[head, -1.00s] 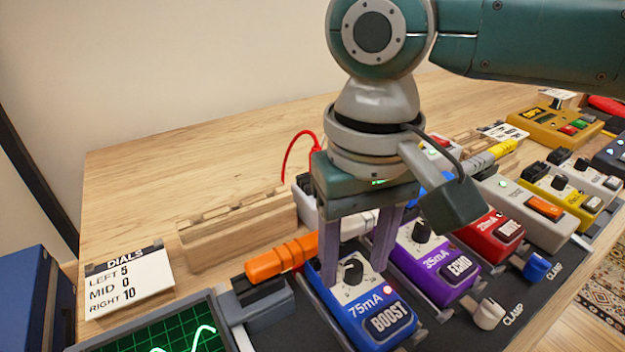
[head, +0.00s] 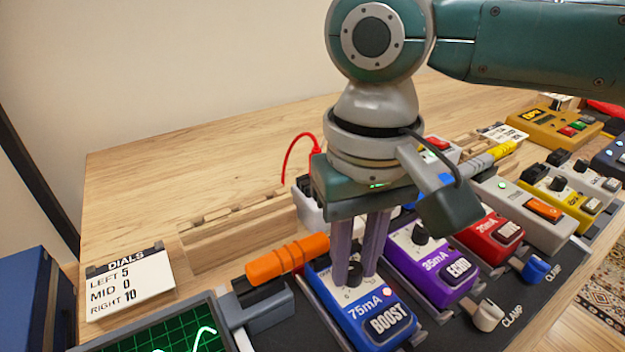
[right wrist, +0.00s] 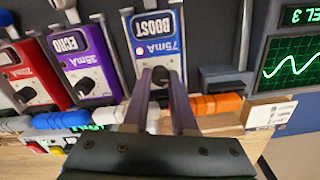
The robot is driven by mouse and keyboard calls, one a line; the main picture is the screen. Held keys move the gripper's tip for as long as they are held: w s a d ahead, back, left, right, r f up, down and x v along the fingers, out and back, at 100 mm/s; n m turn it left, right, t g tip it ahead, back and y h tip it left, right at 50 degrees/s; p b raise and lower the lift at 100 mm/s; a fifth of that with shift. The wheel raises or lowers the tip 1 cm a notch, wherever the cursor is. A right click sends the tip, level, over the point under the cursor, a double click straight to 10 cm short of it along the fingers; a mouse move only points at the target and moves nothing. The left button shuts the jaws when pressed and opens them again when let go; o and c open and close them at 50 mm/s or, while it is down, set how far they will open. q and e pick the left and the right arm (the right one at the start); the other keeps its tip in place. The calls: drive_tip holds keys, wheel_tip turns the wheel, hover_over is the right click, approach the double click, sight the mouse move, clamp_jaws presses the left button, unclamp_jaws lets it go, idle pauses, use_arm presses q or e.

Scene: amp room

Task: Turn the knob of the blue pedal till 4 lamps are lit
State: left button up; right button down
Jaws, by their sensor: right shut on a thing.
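The blue pedal (head: 352,318), marked 75mA and BOOST, sits at the front of the dark board. Its dark knob (head: 354,270) is between the fingers of my right gripper (head: 356,274), which points straight down and is shut on it. In the right wrist view the blue pedal (right wrist: 172,22) appears upside down, with both fingers (right wrist: 161,76) around its knob. A small reddish lamp (head: 387,292) shows on the pedal's face. A row of lit lamps cannot be made out, as the gripper covers part of the pedal. My left gripper is not in view.
A purple ECHO pedal (head: 440,268) stands close on the right, then a red pedal (head: 490,238). An orange plug (head: 287,258) lies close on the left.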

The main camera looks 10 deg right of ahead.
drive_tip(key=shift+r+m+p, duration=0.25)
drive_tip(key=shift+m+p, duration=1.35)
drive_tip(key=shift+p, duration=1.45)
drive_tip(key=shift+f+m+p, duration=0.2)
drive_tip(key=shift+m+p, duration=0.85)
drive_tip(key=shift+m, duration=0.15)
drive_tip(key=c, duration=0.7)
unclamp_jaws()
drive_tip(key=shift+r, duration=0.1)
